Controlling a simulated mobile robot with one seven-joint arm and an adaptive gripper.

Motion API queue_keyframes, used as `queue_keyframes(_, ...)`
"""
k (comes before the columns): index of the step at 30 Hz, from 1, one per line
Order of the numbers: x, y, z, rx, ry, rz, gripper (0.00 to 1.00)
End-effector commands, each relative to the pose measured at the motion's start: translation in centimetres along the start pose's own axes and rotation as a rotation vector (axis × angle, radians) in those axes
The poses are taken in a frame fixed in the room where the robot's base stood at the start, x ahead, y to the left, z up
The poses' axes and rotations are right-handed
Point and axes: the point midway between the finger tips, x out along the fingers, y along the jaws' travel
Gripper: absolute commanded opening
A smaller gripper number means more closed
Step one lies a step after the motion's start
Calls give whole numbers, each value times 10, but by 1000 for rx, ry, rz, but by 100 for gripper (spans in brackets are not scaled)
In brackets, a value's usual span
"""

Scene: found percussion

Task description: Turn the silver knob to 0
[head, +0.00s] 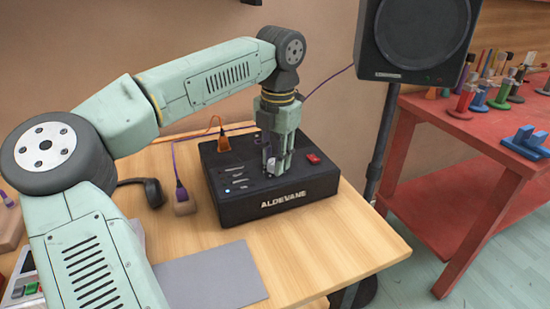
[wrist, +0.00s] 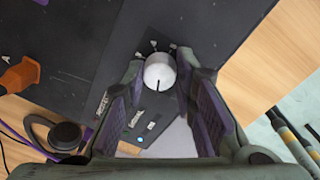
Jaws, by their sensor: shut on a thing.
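The silver knob (wrist: 160,72) sits on the top of the black ALDEVANE box (head: 282,205). In the wrist view it is a pale round cap with a dark pointer line toward the bottom of the picture. My gripper (wrist: 160,70) is shut on the knob, one finger on each side. In the head view my gripper (head: 279,166) reaches straight down onto the box top, and its fingers largely hide the knob. Small pale marks surround the knob in the wrist view, but I cannot read the numbers.
A red switch (head: 313,158) is right of my gripper on the box. An orange plug (head: 223,143) is at its back left. A speaker (head: 416,38) stands behind, right.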

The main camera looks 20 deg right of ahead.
Motion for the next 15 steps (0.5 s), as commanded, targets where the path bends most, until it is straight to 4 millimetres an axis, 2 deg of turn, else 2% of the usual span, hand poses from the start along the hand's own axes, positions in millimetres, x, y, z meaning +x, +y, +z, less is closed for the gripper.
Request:
queue_keyframes(6,0,1,-1,-177,12,2,0)
queue_keyframes(15,0,0,0,-334,18,2,0)
